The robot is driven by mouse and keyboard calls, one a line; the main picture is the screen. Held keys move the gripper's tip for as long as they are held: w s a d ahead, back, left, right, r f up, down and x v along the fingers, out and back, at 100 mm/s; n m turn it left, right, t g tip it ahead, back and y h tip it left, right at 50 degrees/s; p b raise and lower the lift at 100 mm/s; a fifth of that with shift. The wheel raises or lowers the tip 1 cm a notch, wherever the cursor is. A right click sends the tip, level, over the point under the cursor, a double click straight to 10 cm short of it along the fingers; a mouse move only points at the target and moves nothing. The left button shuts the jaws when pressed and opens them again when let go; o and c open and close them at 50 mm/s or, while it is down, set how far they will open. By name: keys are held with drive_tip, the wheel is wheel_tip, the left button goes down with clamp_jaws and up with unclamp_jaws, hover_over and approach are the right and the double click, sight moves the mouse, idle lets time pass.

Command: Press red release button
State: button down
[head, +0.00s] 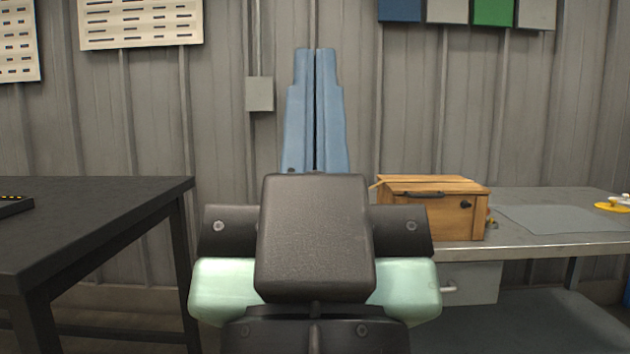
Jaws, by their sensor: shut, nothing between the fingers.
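No red release button can be made out in the head view. My gripper (315,52) shows as two long blue fingers pointing up in the middle of the picture. The fingers are together with only a thin dark line between them, shut and empty. They touch nothing that I can see. My own dark and pale green arm parts fill the lower middle and hide what lies behind them.
A wooden box (431,213) with a dark handle stands on a grey metal bench (560,246) at right. Small red and yellow parts show beside it. A yellow disc (613,207) lies at the far right. A black table (90,215) stands at left.

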wheel_tip(320, 180, up, 43)
drive_tip(key=p, duration=4)
drive_tip(key=shift+r+p, duration=0.15)
drive_tip(key=shift+p, duration=0.2)
